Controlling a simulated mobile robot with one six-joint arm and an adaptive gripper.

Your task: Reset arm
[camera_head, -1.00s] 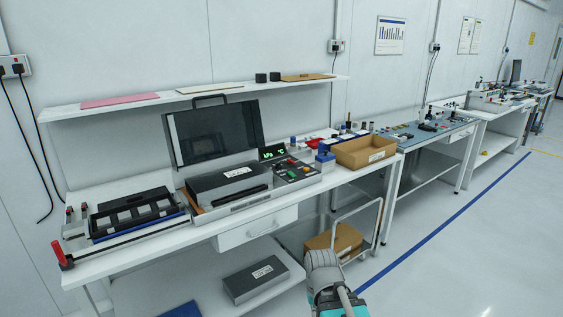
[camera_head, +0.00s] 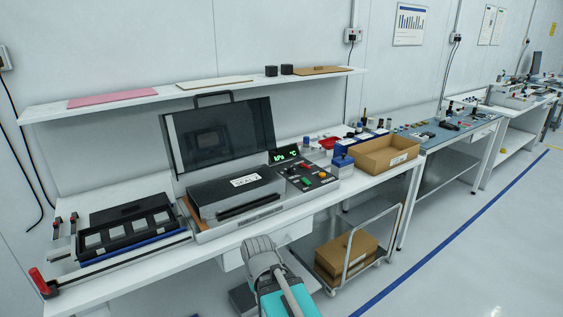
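My arm shows at the bottom centre as a grey rounded link (camera_head: 262,255) and a teal part below it, in front of the long white bench (camera_head: 130,287). No gripper fingers are visible, so I cannot see whether the gripper is open or holds anything. The arm part overlaps the front of the bench and its drawer in the picture. I cannot tell whether it touches them.
A device with a raised dark lid (camera_head: 218,135) and control panel (camera_head: 308,178) stands on the bench. A black tray (camera_head: 128,233) lies left, a cardboard box (camera_head: 384,155) right. A cart (camera_head: 375,262) stands below. Open floor (camera_head: 480,255) lies right.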

